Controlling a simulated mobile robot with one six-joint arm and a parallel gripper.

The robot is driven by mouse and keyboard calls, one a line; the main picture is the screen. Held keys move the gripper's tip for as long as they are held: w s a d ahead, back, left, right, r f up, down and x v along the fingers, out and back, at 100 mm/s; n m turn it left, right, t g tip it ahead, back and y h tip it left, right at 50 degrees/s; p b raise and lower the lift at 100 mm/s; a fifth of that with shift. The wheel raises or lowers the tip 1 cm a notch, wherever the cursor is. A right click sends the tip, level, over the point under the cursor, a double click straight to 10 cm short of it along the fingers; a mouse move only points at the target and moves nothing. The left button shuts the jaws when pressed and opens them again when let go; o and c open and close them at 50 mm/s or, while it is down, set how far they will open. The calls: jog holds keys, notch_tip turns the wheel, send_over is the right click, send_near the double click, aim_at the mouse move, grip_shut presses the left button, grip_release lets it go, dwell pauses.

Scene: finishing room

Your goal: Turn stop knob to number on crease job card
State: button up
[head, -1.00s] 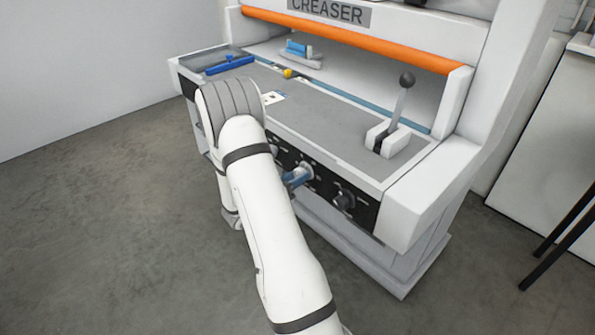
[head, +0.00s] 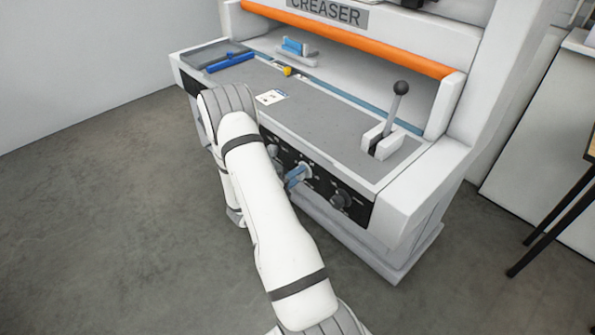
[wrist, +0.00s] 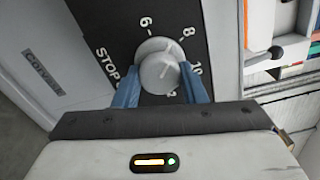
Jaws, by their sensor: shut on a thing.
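The stop knob (wrist: 157,68), round and light grey, is on a black panel in the wrist view, beside the word STOP. Numbers 6, 8 and 10 show around it; a further number is partly hidden. A light mark on its face seems to slant to the upper right, but I cannot tell its exact setting. My gripper (wrist: 158,84) is shut on the knob, a blue finger on each side. In the head view my gripper (head: 297,178) is at the front panel. The crease job card (head: 271,97) lies on the creaser's grey bed; its number is too small to read.
A dark knob (head: 341,200) is to the right on the same panel. A lever with a ball top (head: 399,90) stands on the bed's right. The floor in front is clear.

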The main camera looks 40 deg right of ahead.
jog(key=shift+a+n+p, duration=0.1)
jog(key=shift+n+p, duration=1.8)
jog(key=shift+n, duration=2.3)
jog(key=o, duration=1)
jog(key=a, duration=0.2)
jog(key=a+b, duration=0.1)
jog(key=a, duration=0.4)
jog(key=shift+s+a, duration=0.3)
jog(key=shift+a, duration=0.1)
